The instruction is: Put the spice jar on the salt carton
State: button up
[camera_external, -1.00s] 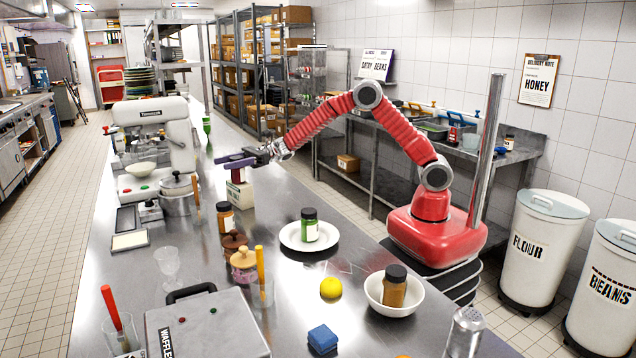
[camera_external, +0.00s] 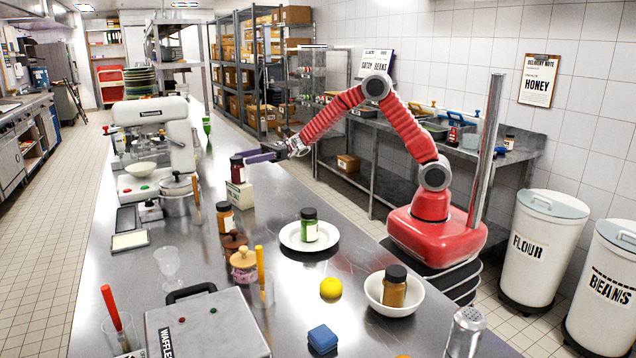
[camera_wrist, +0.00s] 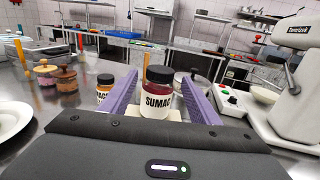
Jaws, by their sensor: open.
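A dark red spice jar (camera_external: 237,170) with a black lid stands upright on the small white salt carton (camera_external: 240,196) on the steel counter. In the wrist view the jar (camera_wrist: 158,98) reads SUMAC and shows between my two purple fingers, with gaps at both sides. A pale strip of the carton (camera_wrist: 122,124) shows below it. My gripper (camera_external: 251,157) is open, just right of the jar in the external view, its fingers near lid height. It also shows in the wrist view (camera_wrist: 157,78). The carton's lettering is not readable.
An orange-labelled jar (camera_external: 225,217), a brown pot (camera_external: 234,243) and a cork-lidded jar (camera_external: 244,265) stand nearer on the counter. A green jar (camera_external: 309,224) stands on a plate, a brown jar (camera_external: 394,286) in a bowl. A mixer (camera_external: 158,140) is left of the carton.

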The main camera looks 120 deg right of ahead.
jog(key=shift+v, duration=1.7)
jog(key=shift+a, duration=0.15)
jog(key=s+a+r+n+g+y, duration=0.1)
jog(key=s+a+n+g, duration=0.3)
jog(key=a, duration=0.6)
jog(key=s+a+r+n+g+y, duration=0.1)
jog(key=s+a+n+g+y, duration=0.15)
jog(key=a+n, duration=0.65)
jog(key=s+a+r+n+g+y, duration=0.1)
jog(key=s+a+n+g, duration=0.25)
jog(key=a, duration=0.85)
jog(key=s+a+f+n+g+h, duration=0.1)
jog(key=s+a+n+g, duration=0.15)
jog(key=s, duration=0.35)
jog(key=s+a+f+n+g+h, duration=0.1)
jog(key=s+a+n+h, duration=0.15)
jog(key=s+n, duration=0.2)
jog(key=s+d+n+t+h, duration=0.1)
jog(key=s+n+h, duration=0.4)
jog(key=s+n, duration=0.4)
jog(key=s, duration=0.3)
jog(key=shift+d+f+n, duration=0.25)
jog(key=shift+d+n, duration=0.1)
jog(key=shift+d, duration=0.05)
